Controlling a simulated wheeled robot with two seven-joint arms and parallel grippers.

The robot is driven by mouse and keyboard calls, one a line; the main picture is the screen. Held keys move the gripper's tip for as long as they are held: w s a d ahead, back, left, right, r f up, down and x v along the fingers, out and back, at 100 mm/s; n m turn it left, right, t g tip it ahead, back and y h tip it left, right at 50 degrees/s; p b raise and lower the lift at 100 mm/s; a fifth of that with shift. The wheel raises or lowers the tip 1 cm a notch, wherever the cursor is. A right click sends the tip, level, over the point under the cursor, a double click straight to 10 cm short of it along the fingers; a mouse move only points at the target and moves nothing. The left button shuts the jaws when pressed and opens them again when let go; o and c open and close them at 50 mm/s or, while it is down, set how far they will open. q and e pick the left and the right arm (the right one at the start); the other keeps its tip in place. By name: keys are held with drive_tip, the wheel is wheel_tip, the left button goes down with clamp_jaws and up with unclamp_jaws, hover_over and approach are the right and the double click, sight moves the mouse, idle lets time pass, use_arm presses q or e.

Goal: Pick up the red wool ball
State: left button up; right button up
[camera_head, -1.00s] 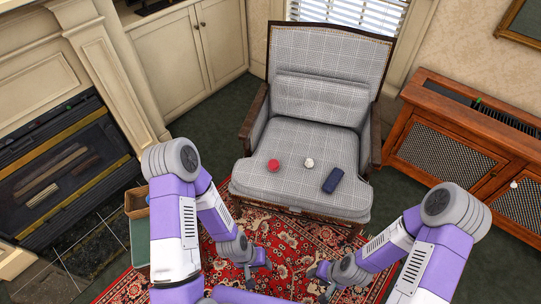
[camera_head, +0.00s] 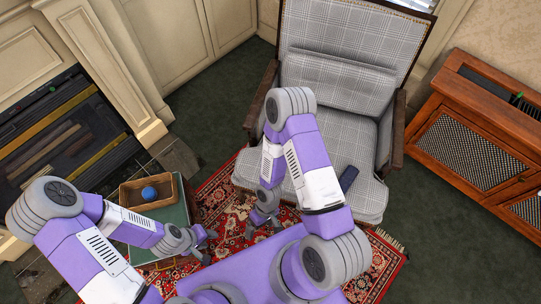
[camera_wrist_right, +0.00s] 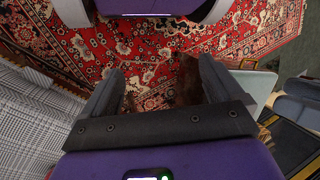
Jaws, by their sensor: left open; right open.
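The red wool ball is not visible in either current view. My raised right arm covers the left part of the armchair seat (camera_head: 362,150) in the head view. My right gripper (camera_head: 263,230) hangs in front of the chair, over the patterned rug. In the right wrist view its two fingers (camera_wrist_right: 162,88) are apart, with only rug seen between them. My left gripper (camera_head: 210,246) is open and empty at the right side of the green-topped stand, low over the rug.
A tan basket (camera_head: 129,195) holding a blue ball (camera_head: 149,193) sits on the green stand (camera_head: 176,214). A dark blue oblong (camera_head: 348,178) lies on the seat. A wooden cabinet (camera_head: 470,150) stands right, a fireplace (camera_head: 60,125) left. Green carpet (camera_head: 430,235) is clear at right.

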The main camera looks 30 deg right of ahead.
drive_tip(key=d+f+n+g+h, duration=0.2)
drive_tip(key=d+f+n+h, duration=0.65)
drive_tip(key=d+n, duration=0.2)
drive_tip(key=w+d+r+n+t+h, duration=0.1)
drive_tip(key=w+n+t+h, duration=0.1)
drive_tip(key=w+n+t, duration=0.2)
drive_tip(key=w+d+r+n+t+h, duration=0.1)
drive_tip(key=w+n+t+h, duration=0.1)
drive_tip(key=w, duration=0.7)
drive_tip(key=w+d+r+n+t+h+b, duration=0.1)
drive_tip(key=w+n+t+h, duration=0.1)
drive_tip(key=w+n+t, duration=0.3)
drive_tip(key=shift+w+d+n+t, duration=0.2)
drive_tip(key=shift+w, duration=0.4)
drive_tip(key=shift+w+d+n+t, duration=0.15)
drive_tip(key=shift+w+d+t, duration=0.05)
drive_tip(key=shift+w, duration=0.4)
drive_tip(key=shift+x, duration=0.85)
drive_tip(key=shift+h, duration=0.25)
drive_tip(key=b+x, duration=0.1)
drive_tip(key=x, duration=0.1)
drive_tip(key=b+x, duration=0.1)
drive_tip(key=x, duration=0.2)
drive_tip(key=shift+w+f, duration=0.25)
drive_tip(key=shift+f, duration=0.1)
drive_tip(key=shift+r, duration=0.1)
drive_tip(key=c, duration=1.1)
